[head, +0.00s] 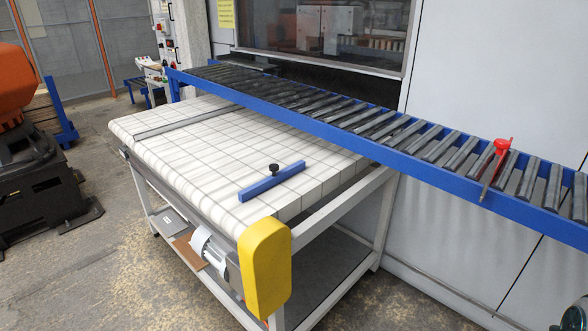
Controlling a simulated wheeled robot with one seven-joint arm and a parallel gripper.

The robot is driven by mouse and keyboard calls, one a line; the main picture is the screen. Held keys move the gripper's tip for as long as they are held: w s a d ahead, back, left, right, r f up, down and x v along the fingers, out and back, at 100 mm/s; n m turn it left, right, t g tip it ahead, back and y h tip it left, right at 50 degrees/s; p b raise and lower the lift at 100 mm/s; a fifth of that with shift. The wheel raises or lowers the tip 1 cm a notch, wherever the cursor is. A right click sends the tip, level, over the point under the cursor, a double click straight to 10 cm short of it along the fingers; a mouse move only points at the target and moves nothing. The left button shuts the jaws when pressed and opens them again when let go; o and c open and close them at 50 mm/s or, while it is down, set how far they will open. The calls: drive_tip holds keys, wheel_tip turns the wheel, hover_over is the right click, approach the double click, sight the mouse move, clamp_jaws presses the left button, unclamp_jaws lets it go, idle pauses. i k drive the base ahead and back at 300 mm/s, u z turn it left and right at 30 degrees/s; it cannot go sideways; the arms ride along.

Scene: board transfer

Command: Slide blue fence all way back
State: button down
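The blue fence (268,185) is a short blue bar with a black knob (274,169) on top. It lies at a slant on the white gridded top of the table (225,140), toward the near right end. A flat grey strip (187,122) crosses the tabletop farther left, apart from the blue fence. My gripper is not in view, and nothing touches the fence.
A blue-framed roller conveyor (350,123) runs along the table's back side, with a red-handled piece (500,150) on its right part. A yellow guard (264,265) covers the table's near corner. An orange and black machine (25,140) stands at left.

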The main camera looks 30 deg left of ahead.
sight(251, 191)
drive_tip(key=u, duration=1.75)
drive_tip(key=i, duration=1.1)
drive_tip(key=z, duration=0.35)
